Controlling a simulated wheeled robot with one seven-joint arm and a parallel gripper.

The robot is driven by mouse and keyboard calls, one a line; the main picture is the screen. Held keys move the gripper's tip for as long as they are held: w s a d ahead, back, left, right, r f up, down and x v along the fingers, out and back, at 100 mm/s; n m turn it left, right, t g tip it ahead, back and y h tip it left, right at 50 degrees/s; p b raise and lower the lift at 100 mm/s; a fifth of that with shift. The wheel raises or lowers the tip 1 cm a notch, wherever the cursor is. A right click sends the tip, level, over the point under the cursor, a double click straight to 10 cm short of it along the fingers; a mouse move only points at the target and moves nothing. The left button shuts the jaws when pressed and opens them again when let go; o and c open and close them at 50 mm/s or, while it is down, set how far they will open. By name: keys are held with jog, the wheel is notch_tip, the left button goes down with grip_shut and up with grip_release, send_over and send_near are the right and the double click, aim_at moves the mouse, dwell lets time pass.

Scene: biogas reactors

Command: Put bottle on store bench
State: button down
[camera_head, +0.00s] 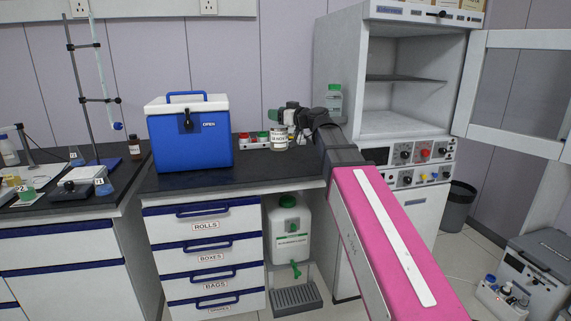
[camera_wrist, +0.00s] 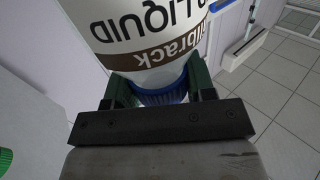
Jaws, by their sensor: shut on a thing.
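In the wrist view a white bottle (camera_wrist: 150,38) has a brown band, dark lettering reading LIQUID and a blue cap (camera_wrist: 165,96). The green fingers of my gripper (camera_wrist: 162,90) are shut on the bottle around its cap, and the bottle's far end is out of view. In the head view my gripper (camera_head: 284,116) is above the back of the black bench top (camera_head: 290,166). A jar-like bottle with a pale label (camera_head: 278,139) shows just below it there. I cannot tell whether this is the held bottle.
A blue cooler box (camera_head: 190,138) with a white lid stands on the bench at left. A small rack with red and green lids (camera_head: 254,140) is beside it. A tall cabinet (camera_head: 388,37) with an open door (camera_head: 520,90) stands at right. The bench front is clear.

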jog(key=shift+w+a, duration=0.15)
jog(key=shift+w, duration=0.05)
jog(key=w+d+f, duration=0.2)
jog(key=w+f, duration=0.8)
jog(key=shift+w+d+f, duration=0.2)
jog(key=shift+w+f, duration=0.1)
jog(key=shift+w, duration=0.05)
jog(key=shift+f, duration=0.1)
jog(key=shift+c, duration=2.4)
grip_release()
jog(key=v, duration=1.2)
